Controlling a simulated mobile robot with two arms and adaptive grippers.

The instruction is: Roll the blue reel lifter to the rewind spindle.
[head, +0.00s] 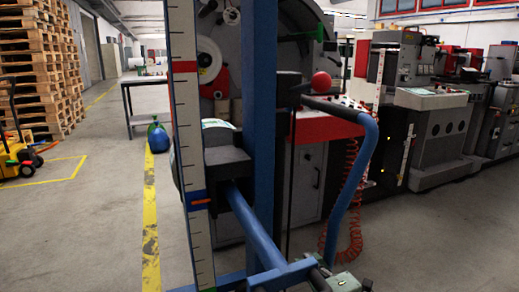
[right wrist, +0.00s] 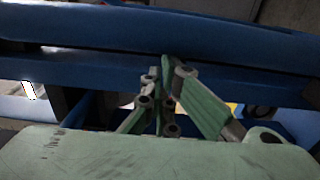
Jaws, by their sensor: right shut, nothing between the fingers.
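The blue reel lifter stands close in front of me, with its blue mast (head: 262,130) upright and a white scale strip with red and blue marks (head: 188,120) beside it. A blue boom (head: 255,230) slopes from a dark block toward me to a crosspiece. A curved blue handle (head: 366,170) is at the right. My right gripper (head: 318,277) is low at the crosspiece's right end. In the right wrist view its green fingers (right wrist: 166,65) are shut and empty, close to blue bars (right wrist: 150,35); contact is unclear. The rewind spindle cannot be made out behind the mast. My left gripper is out of view.
Behind the lifter stands a grey machine with a red top (head: 325,127) and a coiled red hose (head: 350,195). More machines (head: 432,130) line the right. Pallets (head: 35,70) and a yellow truck (head: 22,165) are at left.

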